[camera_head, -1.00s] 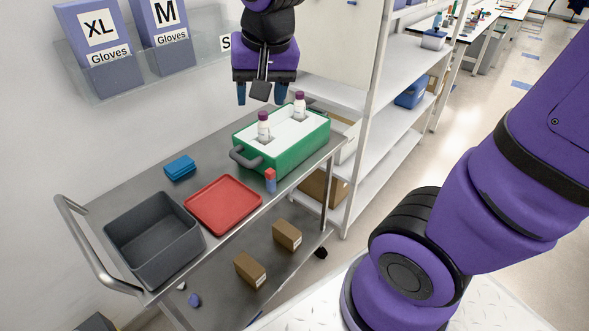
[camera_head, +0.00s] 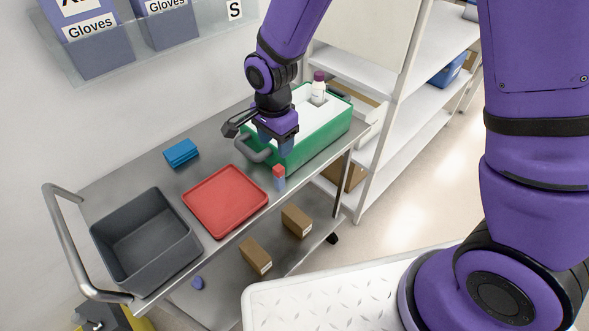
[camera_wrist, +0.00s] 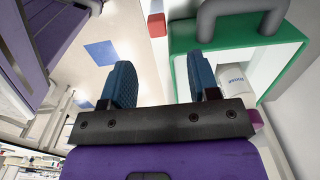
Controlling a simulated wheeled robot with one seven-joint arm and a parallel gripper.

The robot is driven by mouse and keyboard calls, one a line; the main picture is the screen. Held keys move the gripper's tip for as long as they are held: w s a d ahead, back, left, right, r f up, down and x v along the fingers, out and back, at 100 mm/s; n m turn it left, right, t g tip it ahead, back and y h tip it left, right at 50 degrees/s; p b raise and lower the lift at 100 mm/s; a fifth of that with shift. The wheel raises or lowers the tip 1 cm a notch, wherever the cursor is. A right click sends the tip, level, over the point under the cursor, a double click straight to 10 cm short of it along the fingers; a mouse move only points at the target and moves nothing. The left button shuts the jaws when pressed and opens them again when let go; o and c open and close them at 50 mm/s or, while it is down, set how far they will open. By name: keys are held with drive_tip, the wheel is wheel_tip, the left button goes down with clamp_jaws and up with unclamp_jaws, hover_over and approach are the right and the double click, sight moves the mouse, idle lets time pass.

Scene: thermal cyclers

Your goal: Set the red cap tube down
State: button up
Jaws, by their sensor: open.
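The red cap tube (camera_head: 279,178) stands upright on the metal cart top, close to its front edge and in front of the green box. The wrist view also shows the tube, with its red cap (camera_wrist: 157,25), beyond and between my fingertips. My gripper (camera_head: 276,144) is above and slightly left of the tube, in front of the green box's near end. In the wrist view its blue fingers (camera_wrist: 160,82) are apart with nothing between them. The tube is clear of the fingers.
The green box (camera_head: 318,140) holds a purple-capped bottle (camera_head: 318,88); a white bottle (camera_wrist: 235,80) shows in the wrist view. A red tray (camera_head: 225,200), grey bin (camera_head: 145,240) and blue block (camera_head: 181,153) sit on the cart (camera_head: 130,170). White shelves stand behind.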

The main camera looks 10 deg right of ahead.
sight(278, 167)
wheel_tip(278, 167, down, 5)
drive_tip(key=shift+d+f, duration=0.1)
drive_tip(key=shift+d, duration=0.05)
drive_tip(key=shift+s+f, duration=0.15)
drive_tip(key=shift+f, duration=2.8)
drive_tip(key=shift+c, duration=0.2)
clamp_jaws()
drive_tip(key=shift+r, duration=0.1)
